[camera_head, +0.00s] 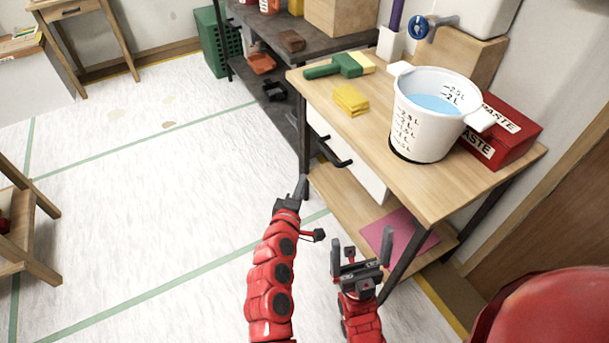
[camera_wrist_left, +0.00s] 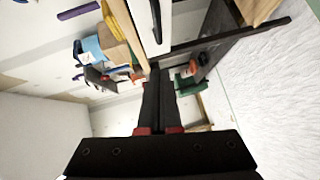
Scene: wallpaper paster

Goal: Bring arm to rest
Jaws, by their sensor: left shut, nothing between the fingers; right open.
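My left gripper (camera_head: 301,188) is shut and empty. It points up beside the table's front left leg in the head view, with its red arm below. Its closed dark fingers (camera_wrist_left: 160,95) show in the middle of the left wrist view. My right gripper (camera_head: 362,262) is open and empty, low in front of the table, with its two fingers spread apart. Neither gripper holds anything.
A wooden table (camera_head: 430,195) carries a white bucket of blue liquid (camera_head: 425,130), yellow sponges (camera_head: 350,100), a green brush (camera_head: 335,67) and a red box (camera_head: 505,130). Its drawer handle (camera_head: 333,152) juts out. A dark shelf (camera_head: 300,40) stands behind.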

